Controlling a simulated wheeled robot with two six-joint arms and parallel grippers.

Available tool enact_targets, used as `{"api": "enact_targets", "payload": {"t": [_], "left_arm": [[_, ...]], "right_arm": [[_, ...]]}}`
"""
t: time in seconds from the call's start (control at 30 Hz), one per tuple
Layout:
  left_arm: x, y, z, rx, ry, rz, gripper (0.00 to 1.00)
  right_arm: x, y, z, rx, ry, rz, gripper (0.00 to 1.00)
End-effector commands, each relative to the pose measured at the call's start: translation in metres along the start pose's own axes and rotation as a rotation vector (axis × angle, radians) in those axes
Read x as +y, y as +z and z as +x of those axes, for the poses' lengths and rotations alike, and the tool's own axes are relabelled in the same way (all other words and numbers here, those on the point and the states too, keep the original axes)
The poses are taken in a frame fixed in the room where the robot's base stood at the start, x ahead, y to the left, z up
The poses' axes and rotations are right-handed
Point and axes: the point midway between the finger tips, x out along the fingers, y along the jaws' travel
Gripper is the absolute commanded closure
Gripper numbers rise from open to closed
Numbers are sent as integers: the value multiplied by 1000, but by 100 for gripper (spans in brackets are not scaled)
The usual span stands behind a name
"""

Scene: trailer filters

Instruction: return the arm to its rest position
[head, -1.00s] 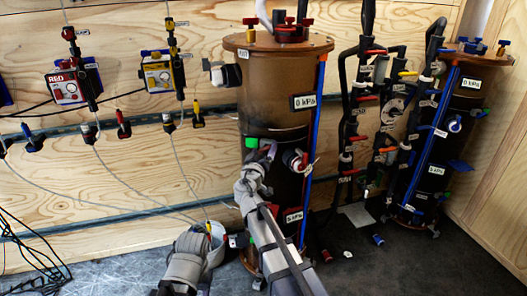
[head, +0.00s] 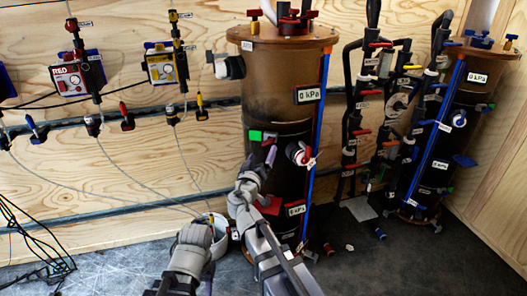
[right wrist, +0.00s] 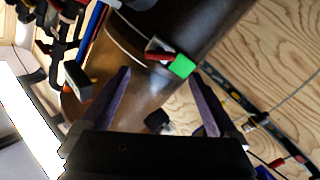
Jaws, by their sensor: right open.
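My right gripper (head: 268,158) is raised in front of the dark lower half of the near brown filter column (head: 283,75). Its purple-grey fingers are spread in the right wrist view (right wrist: 160,73), with nothing held between them. A green tag (head: 255,136) on the column is just above the gripper; in the right wrist view the green tag (right wrist: 182,66) and a red handle (right wrist: 158,56) appear beyond the fingertips. My left arm stands at bottom centre beside a white bucket (head: 216,222); its fingers cannot be made out.
A second column (head: 472,95) stands at the right, with black pipes and coloured valves (head: 362,130) between the two. Red (head: 68,80) and yellow (head: 165,68) pumps hang on the plywood wall. Black cables (head: 40,245) lie at lower left.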

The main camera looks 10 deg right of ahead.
Motion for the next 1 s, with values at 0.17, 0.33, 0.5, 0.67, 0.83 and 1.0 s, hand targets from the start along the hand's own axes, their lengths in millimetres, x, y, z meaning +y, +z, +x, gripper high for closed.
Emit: {"api": "enact_targets", "payload": {"t": [0.17, 0.33, 0.5, 0.67, 0.83, 1.0], "left_arm": [[0, 0, 0, 0, 0, 0, 55], [-1, 1, -12, 0, 0, 0, 55], [-6, 4, -62, 0, 0, 0, 55], [-11, 7, -116, 0, 0, 0, 55], [-16, 10, -170, 0, 0, -1, 55], [-20, 13, -214, 0, 0, -1, 55]], "right_arm": [[0, 0, 0, 0, 0, 0, 5], [7, -3, -3, -32, 6, 3, 5], [33, -3, -25, -234, 7, 5, 5], [45, 11, -70, -530, -72, -31, 5], [44, 17, -139, -839, -268, -109, 5], [40, 7, -218, -1080, -541, -203, 5]]}}
